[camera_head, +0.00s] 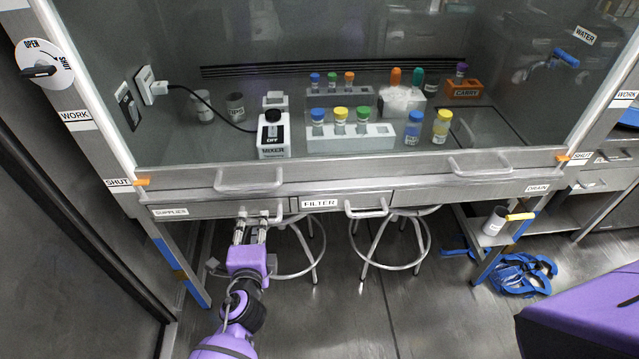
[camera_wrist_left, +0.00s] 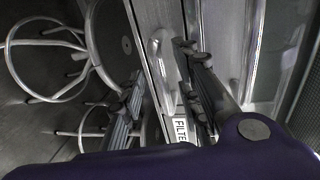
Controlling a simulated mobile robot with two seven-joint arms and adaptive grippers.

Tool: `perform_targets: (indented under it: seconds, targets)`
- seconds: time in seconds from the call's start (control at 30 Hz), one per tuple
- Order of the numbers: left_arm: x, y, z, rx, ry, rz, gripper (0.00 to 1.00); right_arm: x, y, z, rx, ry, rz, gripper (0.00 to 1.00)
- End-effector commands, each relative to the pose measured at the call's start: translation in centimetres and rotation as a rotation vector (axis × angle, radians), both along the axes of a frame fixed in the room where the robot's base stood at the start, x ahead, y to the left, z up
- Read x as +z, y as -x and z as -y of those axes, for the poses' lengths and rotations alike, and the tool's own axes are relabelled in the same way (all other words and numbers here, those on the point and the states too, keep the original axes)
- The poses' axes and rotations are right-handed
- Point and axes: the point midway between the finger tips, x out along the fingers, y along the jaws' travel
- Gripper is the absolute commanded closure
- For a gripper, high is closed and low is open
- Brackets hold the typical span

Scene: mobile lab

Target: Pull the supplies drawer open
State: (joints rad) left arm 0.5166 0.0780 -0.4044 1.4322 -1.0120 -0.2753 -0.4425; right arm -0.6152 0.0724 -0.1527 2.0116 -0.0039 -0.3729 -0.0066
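The supplies drawer (camera_head: 205,209) is the long grey front under the left part of the hood, with a SUPPLIES label. It looks flush with the frame. Its metal loop handle (camera_head: 280,213) is partly hidden behind my left gripper (camera_head: 251,224). The gripper's two fingers are spread apart and reach up to the handle from below and in front. In the left wrist view, the pale handle (camera_wrist_left: 158,50) shows in the gap between the two open fingers (camera_wrist_left: 160,88). I cannot tell whether a finger touches it. My right gripper is not in view.
The filter drawer (camera_head: 345,203) with its own handle (camera_head: 367,209) is just right. Stools (camera_head: 297,250) stand beneath the bench. Above is the hood's sash handle (camera_head: 249,182). A mug (camera_head: 495,222) stands on a low shelf at right. Blue tubing (camera_head: 520,274) lies on the floor.

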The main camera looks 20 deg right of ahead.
Motion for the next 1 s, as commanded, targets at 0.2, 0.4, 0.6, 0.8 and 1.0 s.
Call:
perform_targets:
  seconds: [0.2, 0.4, 0.6, 0.8, 1.0]
  targets:
    - [-0.5, -1.9, 0.6, 0.0, 0.001, 0.0, 0.69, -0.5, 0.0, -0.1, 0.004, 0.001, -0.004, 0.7]
    - [-0.5, -2.1, 0.6, 0.0, 0.002, -0.001, 0.69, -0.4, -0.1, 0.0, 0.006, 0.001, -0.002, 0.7]
    - [-0.5, -2.1, 0.6, 0.0, 0.002, -0.001, 0.83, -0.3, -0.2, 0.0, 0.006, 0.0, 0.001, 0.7]
    - [-0.6, -2.1, 0.6, 0.001, 0.002, -0.003, 1.0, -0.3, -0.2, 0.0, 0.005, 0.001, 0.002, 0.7]
    - [-0.8, -2.0, 0.6, 0.001, 0.003, -0.006, 1.0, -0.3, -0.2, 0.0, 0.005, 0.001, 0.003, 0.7]
